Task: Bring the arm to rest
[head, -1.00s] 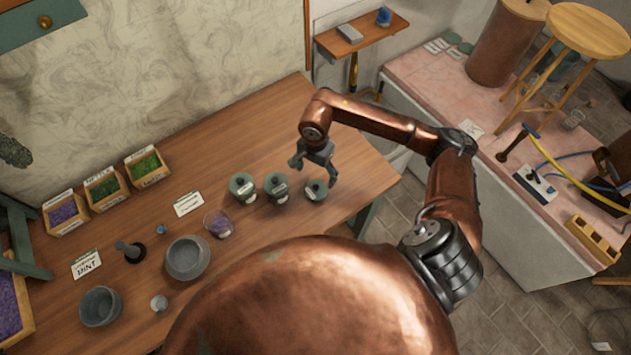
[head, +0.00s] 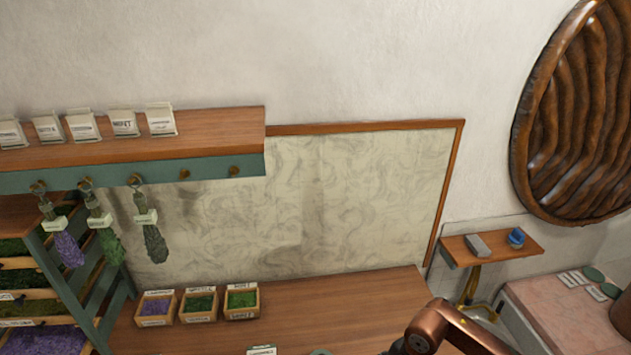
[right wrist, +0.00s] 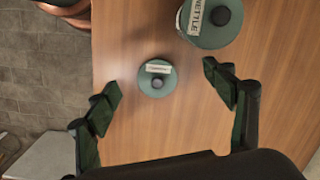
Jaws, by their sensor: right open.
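My right gripper (right wrist: 162,100) is open and empty in the right wrist view, its two dark fingers spread wide above the wooden table (right wrist: 130,130). A small lidded green jar (right wrist: 148,88) with a pale label stands below, between the fingers in the picture and apart from them. A larger jar (right wrist: 222,28) labelled NETTLE stands beyond it at the top. In the head view only a copper part of my right arm (head: 455,325) shows at the bottom right; its gripper is out of that frame. My left gripper is in neither current view.
Three herb boxes (head: 200,305) stand on the table at the wall. Above are a shelf (head: 200,148) with several packets and hanging herb bundles (head: 150,238). A small wall shelf (head: 490,245) and a pink-topped counter (head: 555,310) are at right. Tiled floor (right wrist: 40,90) lies beyond the table edge.

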